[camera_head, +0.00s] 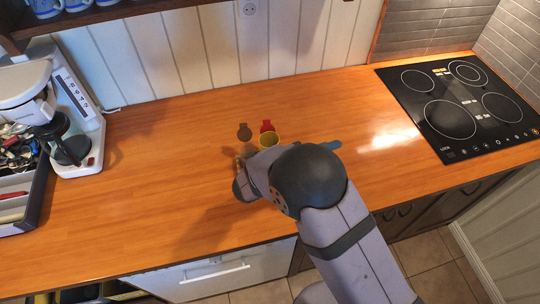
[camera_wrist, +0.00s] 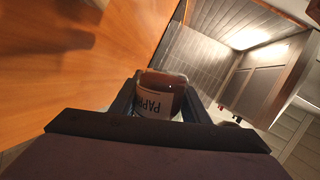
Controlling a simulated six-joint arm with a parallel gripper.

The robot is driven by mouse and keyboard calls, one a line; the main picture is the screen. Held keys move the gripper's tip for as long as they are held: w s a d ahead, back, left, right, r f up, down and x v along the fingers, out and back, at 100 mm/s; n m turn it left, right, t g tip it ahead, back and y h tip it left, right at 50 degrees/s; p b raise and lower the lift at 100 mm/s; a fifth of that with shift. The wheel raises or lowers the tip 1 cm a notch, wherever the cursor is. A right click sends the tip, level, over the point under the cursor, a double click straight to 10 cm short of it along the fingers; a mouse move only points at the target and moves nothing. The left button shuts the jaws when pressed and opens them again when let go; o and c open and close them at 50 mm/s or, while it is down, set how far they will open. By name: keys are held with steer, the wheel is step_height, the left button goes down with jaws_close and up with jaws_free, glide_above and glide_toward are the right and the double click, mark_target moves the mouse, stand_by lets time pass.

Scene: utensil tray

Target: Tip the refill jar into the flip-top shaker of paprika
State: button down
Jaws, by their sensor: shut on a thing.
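My gripper (camera_wrist: 163,84) is shut on a glass jar (camera_wrist: 160,80) with dark reddish-brown contents and a white label reading "PAPR", the rest of it cut off from view. The wrist view is strongly tilted, so the gripper and jar are tipped over. In the head view my arm hides most of the gripper and the jar. Just beyond it on the counter are a small brown item (camera_head: 244,132), a red item (camera_head: 267,126) and a yellow round-rimmed item (camera_head: 271,140). I cannot tell which of these is the paprika shaker.
A blue flat item (camera_head: 331,145) lies right of my wrist, partly hidden. A black cooktop (camera_head: 460,105) is at the right. A coffee machine (camera_head: 70,120) and a utensil tray (camera_head: 38,190) stand at the left. The wooden counter (camera_head: 150,180) between is clear.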

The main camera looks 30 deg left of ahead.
steer(key=w+a+r, duration=0.1)
steer(key=a+r, duration=0.6)
steer(key=a, duration=0.5)
steer(key=shift+w+a+r+b, duration=0.15)
steer(key=shift+w+b, duration=0.15)
steer(key=shift+b, duration=0.1)
stand_by(6.4)
